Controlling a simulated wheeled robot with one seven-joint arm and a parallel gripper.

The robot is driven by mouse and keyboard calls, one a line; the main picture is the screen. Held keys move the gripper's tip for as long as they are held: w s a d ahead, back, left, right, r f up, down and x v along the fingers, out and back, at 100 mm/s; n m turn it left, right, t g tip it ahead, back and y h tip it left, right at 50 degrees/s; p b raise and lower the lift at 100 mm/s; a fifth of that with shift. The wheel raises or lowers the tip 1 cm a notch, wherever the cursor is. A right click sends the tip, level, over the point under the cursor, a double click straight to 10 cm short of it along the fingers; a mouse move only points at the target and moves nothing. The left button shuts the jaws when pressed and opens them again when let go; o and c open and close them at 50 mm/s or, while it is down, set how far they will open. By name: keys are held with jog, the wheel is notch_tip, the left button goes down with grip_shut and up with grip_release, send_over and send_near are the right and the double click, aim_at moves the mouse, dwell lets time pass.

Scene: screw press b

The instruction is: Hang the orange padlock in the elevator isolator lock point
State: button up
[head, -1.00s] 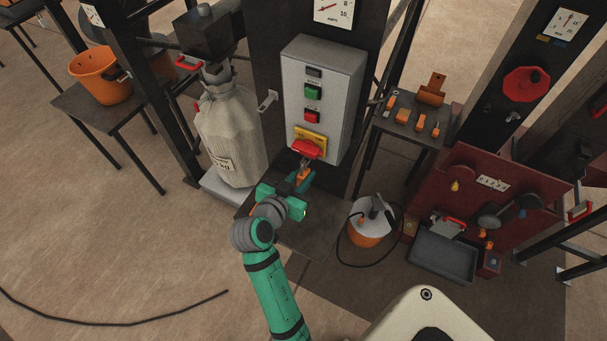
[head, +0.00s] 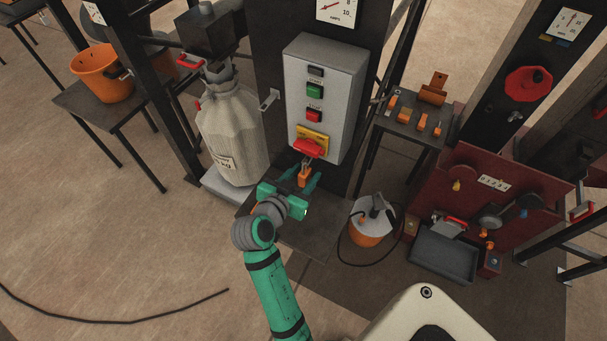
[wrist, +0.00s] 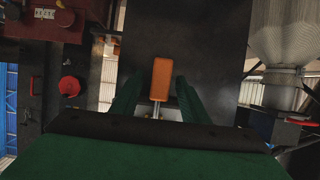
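The orange padlock (head: 305,174) hangs just below the red isolator handle (head: 308,147) on its yellow plate (head: 322,135), at the foot of the grey control box (head: 324,75). Its shackle points up to the handle; whether it passes through the lock point is too small to tell. My gripper (head: 299,182) is open, one finger on each side of the padlock. In the wrist view the padlock (wrist: 162,78) stands between the spread fingers of my gripper (wrist: 158,95), with a gap on both sides.
A pale sack (head: 230,130) stands left of the box. A small table (head: 400,125) with several orange items is at the right. An orange-and-white pot (head: 370,222) with a black cable stands on the floor right of my arm. A red panel (head: 470,170) is farther right.

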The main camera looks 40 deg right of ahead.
jog(key=shift+s, duration=0.1)
jog(key=shift+s+a, duration=0.1)
jog(key=v, duration=1)
jog(key=shift+a, duration=0.3)
jog(key=shift+a+r, duration=0.1)
jog(key=shift+r, duration=0.05)
